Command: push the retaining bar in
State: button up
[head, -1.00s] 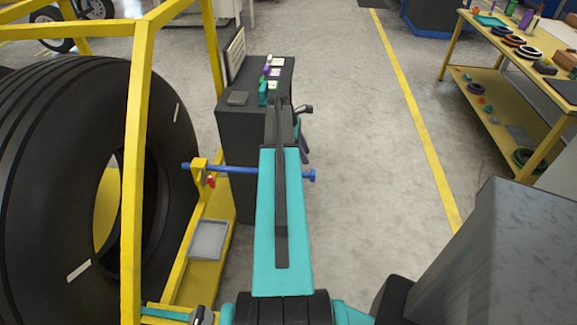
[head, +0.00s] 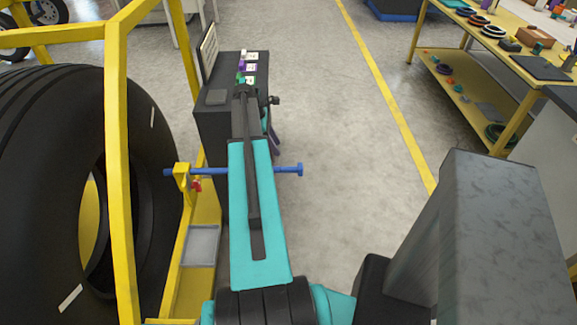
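The blue retaining bar (head: 210,171) lies level in the head view and runs through a yellow bracket (head: 182,177) on the rack. Its left tip pokes out just past the bracket, and its flanged head (head: 299,169) sticks out far to the right. My teal arm crosses in front of the bar's middle and hides part of it. A small red piece (head: 196,185) sits at the bracket. My gripper seems to be at the far end of my arm, mostly hidden by it; a dark part (head: 274,101) shows there. Its fingers cannot be made out.
A large black tyre (head: 60,190) stands in the yellow rack frame (head: 117,150) at left. A dark cabinet (head: 212,125) with small items on top stands behind my arm. A yellow workbench (head: 490,60) is at right. The floor between is clear.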

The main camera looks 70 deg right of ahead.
aim_at(290, 167)
jog(key=shift+p+x, duration=1.3)
jog(key=shift+x, duration=5.55)
jog(key=shift+r, duration=0.1)
grip_shut()
